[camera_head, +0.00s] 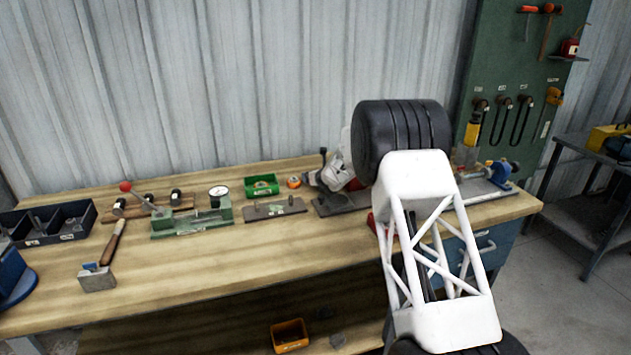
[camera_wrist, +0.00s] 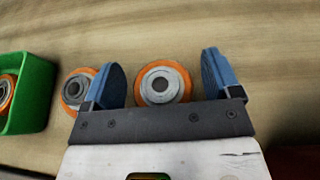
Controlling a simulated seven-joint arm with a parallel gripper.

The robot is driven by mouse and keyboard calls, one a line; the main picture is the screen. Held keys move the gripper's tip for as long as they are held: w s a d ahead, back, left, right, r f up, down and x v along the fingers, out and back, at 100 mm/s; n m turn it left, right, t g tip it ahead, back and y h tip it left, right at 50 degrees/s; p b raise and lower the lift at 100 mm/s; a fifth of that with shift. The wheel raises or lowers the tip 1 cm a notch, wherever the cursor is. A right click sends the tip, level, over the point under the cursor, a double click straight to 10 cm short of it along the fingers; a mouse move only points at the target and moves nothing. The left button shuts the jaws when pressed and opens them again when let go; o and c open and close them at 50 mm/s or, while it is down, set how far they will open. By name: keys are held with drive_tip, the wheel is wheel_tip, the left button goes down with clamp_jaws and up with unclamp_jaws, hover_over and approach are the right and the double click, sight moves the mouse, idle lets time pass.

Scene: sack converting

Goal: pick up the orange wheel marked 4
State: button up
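In the wrist view, an orange-rimmed wheel (camera_wrist: 182,78) with a grey hub lies flat between the two blue fingers of my gripper (camera_wrist: 162,76). The fingers stand apart, with a visible gap on each side of the wheel. A second orange-rimmed wheel (camera_wrist: 73,92) lies just left of the left finger, which partly covers it. No number is readable on either wheel. In the head view, one orange wheel (camera_head: 294,182) shows beside the green bin; the wheel between the fingers cannot be made out there.
A green bin (camera_wrist: 46,95) with a wheel inside stands at left; it also shows in the head view (camera_head: 262,194). A plate with pins (camera_head: 275,210) and a green gauge fixture (camera_head: 190,223) lie nearby.

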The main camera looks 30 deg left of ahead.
drive_tip(key=c, duration=0.9)
drive_tip(key=shift+o, duration=0.2)
drive_tip(key=shift+r, duration=0.2)
wheel_tip(320, 180, up, 10)
drive_tip(key=shift+f, duration=0.15)
